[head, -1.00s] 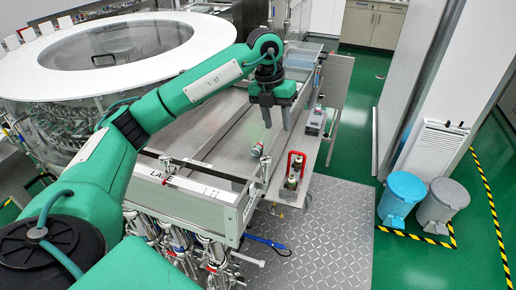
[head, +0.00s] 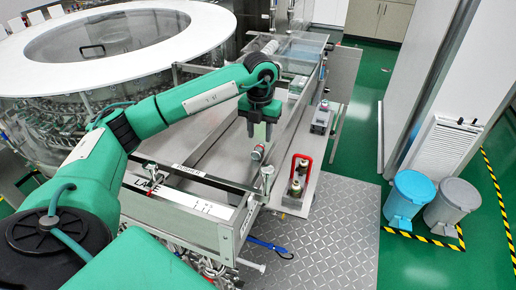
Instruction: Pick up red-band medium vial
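A small vial (head: 258,153) with a pale body and what looks like a reddish band sits tilted or lying in the metal lane of the washer's infeed table, in the middle of the head view. The band's size and colour are hard to make out. My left gripper (head: 259,137) points down just above the vial, with its two dark fingers apart and nothing visible between them. Whether the fingertips touch the vial cannot be told. My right gripper is not in view.
A red-handled holder (head: 302,168) with small bottles stands on the side shelf to the right. A grey device (head: 322,117) sits further back on that shelf. A metal front rail (head: 190,182) borders the lane. The round washer (head: 110,38) fills the upper left.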

